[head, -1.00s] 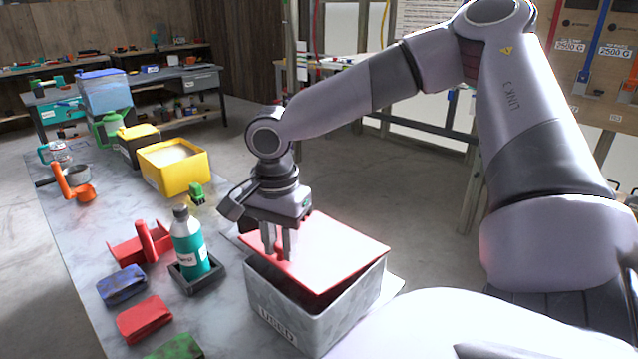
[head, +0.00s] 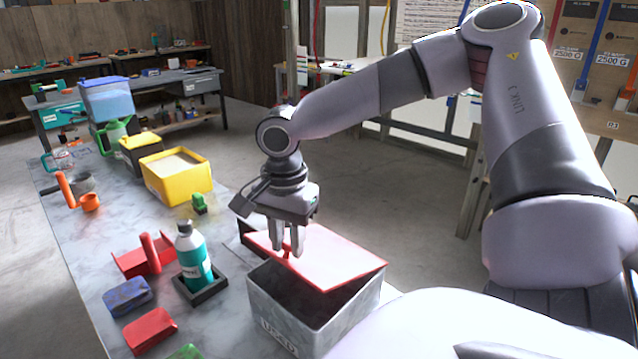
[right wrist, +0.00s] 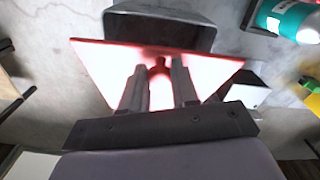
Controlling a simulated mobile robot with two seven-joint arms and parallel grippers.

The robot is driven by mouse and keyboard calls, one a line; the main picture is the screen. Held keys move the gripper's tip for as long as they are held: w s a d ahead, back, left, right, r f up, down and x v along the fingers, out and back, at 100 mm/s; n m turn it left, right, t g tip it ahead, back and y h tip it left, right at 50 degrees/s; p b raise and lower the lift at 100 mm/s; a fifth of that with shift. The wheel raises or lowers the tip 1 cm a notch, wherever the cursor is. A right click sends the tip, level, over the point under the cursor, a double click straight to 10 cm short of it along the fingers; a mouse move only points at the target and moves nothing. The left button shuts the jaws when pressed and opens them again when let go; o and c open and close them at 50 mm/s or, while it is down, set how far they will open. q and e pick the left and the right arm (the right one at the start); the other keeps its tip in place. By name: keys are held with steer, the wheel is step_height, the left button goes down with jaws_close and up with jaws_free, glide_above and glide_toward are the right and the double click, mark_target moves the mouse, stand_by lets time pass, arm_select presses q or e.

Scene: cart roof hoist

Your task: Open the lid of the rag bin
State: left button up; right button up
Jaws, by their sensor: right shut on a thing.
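The rag bin (head: 345,322) is a grey box with lettering on its front, at the near right end of the bench. Its red lid (head: 335,265) is tilted up, and the bin's dark inside shows below the lid's near edge. My right gripper (head: 288,254) points down over the lid's left part and is shut on the lid's red knob. In the right wrist view the red lid (right wrist: 215,68) lies under the two fingers, with the knob between them and the bin (right wrist: 165,25) beyond. My left gripper is in neither view.
A teal bottle (head: 192,255) stands in a black holder (head: 203,293) left of the bin. A red scoop-like object (head: 148,257) and blue (head: 128,296) and red (head: 151,331) folded cloths lie farther left. A yellow bin (head: 178,178) stands farther back.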

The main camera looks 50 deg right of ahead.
steer(key=shift+s+d+r+p, duration=0.2)
steer(key=shift+d+r+p, duration=0.3)
steer(key=shift+r, duration=0.2)
steer(key=shift+o, duration=0.5)
steer(key=shift+s+d+r, duration=0.15)
steer(key=shift+d+r, duration=0.75)
steer(key=shift+d, duration=0.05)
steer(key=shift+s+d+r, duration=0.15)
steer(key=shift+d+r, duration=0.75)
steer(key=shift+d, duration=0.05)
steer(key=shift+o, duration=0.4)
steer(key=shift+s+d+r, duration=0.1)
steer(key=shift+d+r, duration=0.35)
steer(key=shift+d, duration=0.3)
steer(key=shift+s+d+r, duration=0.1)
steer(key=shift+d+r, duration=0.4)
steer(key=shift+d, duration=0.3)
steer(key=shift+s+d+r, duration=0.1)
steer(key=shift+d+r, duration=0.35)
steer(key=shift+d, duration=0.3)
